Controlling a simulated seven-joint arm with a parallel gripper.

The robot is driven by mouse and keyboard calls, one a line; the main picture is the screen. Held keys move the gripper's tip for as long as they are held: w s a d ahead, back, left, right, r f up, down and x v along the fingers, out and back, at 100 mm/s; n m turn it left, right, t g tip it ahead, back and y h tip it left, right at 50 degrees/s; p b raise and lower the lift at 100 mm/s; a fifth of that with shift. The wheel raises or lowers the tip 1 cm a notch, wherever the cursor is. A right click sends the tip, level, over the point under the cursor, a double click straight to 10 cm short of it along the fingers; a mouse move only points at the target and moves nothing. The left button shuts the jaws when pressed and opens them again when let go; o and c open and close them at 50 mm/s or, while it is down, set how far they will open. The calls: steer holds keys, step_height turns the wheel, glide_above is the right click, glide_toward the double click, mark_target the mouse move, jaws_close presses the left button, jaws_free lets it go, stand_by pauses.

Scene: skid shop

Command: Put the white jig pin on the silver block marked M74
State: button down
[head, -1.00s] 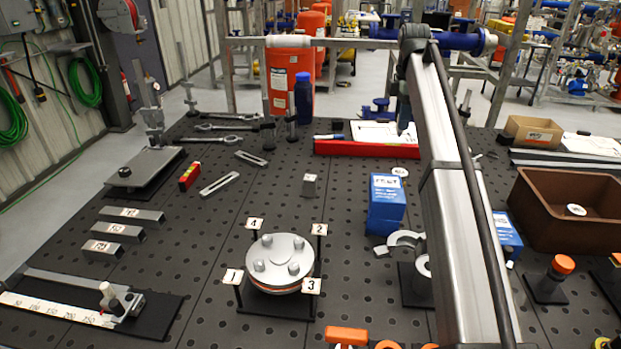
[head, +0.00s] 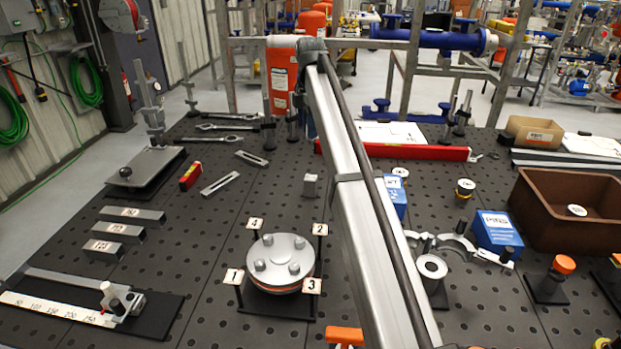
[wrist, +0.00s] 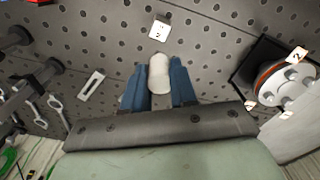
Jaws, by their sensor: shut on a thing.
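My gripper (wrist: 160,88) is shut on the white jig pin (wrist: 159,72), which sits between its two blue fingers in the wrist view. In the head view the gripper and pin are hidden behind my arm. A small silver block with a white label (wrist: 160,30) lies just beyond the pin's tip in the wrist view, apart from it. This block also stands alone mid-table in the head view (head: 310,185). Its marking is too small to read. Three longer silver blocks (head: 131,215) (head: 119,232) (head: 104,250) with labels lie at the left; I cannot read them surely.
A round bolted flange (head: 281,262) on a black stand, with numbered tags, stands in front of the small block. A slotted bar (head: 220,184) and a red level (head: 190,176) lie to its left. Blue boxes (head: 497,232) and a brown bin (head: 570,208) stand right.

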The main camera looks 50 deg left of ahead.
step_height(320, 180, down, 11)
steer(key=shift+w+f, duration=0.1)
steer(key=shift+f, duration=0.05)
stand_by(0.5)
steer(key=shift+f, duration=0.15)
steer(key=c, duration=0.9)
jaws_free()
step_height(320, 180, up, 12)
steer(key=shift+r, duration=0.2)
